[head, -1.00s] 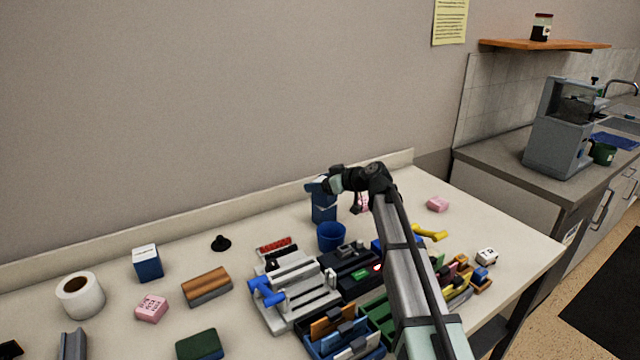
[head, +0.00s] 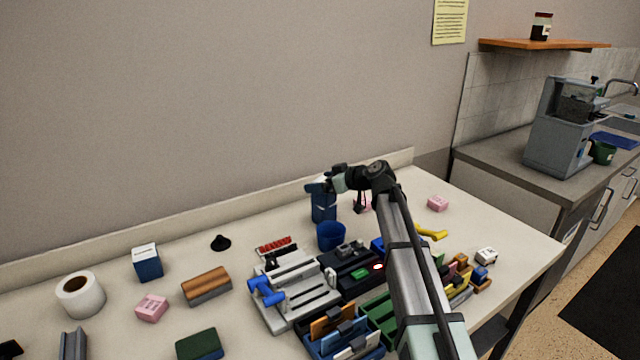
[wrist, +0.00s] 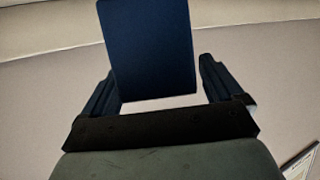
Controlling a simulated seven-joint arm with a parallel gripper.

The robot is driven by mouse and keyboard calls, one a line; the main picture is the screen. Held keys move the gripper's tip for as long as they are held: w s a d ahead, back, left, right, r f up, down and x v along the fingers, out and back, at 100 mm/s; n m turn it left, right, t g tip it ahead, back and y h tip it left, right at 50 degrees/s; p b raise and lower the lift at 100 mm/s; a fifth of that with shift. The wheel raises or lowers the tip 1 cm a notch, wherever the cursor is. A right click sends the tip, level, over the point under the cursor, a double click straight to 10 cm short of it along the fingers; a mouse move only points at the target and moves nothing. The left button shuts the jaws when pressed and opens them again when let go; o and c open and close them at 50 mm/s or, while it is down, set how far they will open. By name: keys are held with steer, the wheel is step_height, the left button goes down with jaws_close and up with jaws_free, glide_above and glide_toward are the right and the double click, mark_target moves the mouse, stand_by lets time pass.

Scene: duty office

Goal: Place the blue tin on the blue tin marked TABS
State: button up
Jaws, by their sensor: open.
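A tall blue shape, a blue tin or tins (head: 323,212), stands at the back of the desk in the head view. My gripper (head: 321,187) is at its upper part. In the wrist view a plain dark blue tin face (wrist: 150,45) is between the two spread fingers of my gripper (wrist: 160,85), with a gap showing on the right. I cannot tell whether this is one tin or two stacked, and no TABS marking is readable. Another blue tin with a white top (head: 148,265) stands at the left.
A blue cup (head: 331,236) stands just in front of the tin. A black knob-like thing (head: 220,242), a pink block (head: 437,203) and a grey machine-like fixture (head: 295,290) are on the desk.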

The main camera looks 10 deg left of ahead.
steer(key=v, duration=1.1)
